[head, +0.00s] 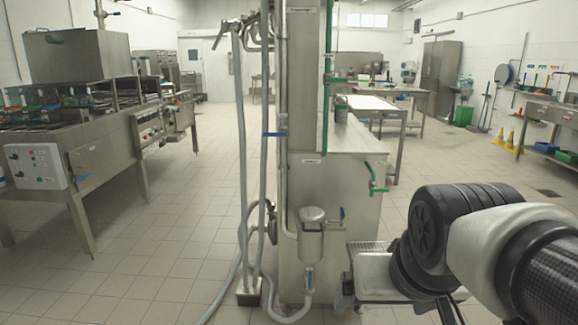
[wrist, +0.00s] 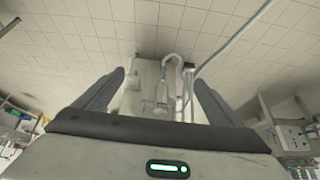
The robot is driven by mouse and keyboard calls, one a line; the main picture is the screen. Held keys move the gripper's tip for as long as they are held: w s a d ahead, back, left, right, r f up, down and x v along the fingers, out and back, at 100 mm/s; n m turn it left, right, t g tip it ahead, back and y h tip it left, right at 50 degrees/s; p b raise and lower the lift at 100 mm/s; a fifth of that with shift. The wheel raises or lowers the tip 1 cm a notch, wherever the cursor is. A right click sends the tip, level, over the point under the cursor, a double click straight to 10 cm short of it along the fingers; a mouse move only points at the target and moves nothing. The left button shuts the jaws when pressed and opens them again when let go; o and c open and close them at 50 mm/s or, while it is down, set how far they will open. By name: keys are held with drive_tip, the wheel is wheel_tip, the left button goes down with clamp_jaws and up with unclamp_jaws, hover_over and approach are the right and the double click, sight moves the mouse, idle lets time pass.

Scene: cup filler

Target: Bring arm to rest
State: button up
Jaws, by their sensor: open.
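The wrist picture is upside down, with floor at the top. In the head view my gripper is largely hidden by or merged with the arm.
The same vessel (head: 312,235) hangs on the steel cabinet (head: 345,200) in the head view, close left of my arm. Grey hoses (head: 243,180) run down to the floor. A steel machine (head: 70,130) stands left. Tiled floor (head: 160,240) lies clear between them.

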drive_tip(key=s+p, duration=0.1)
drive_tip(key=s, duration=0.4)
wheel_tip(320, 180, up, 27)
drive_tip(key=p, duration=2.7)
drive_tip(key=shift+w+n+g, duration=0.3)
drive_tip(key=shift+w, duration=0.1)
drive_tip(key=shift+r, duration=0.1)
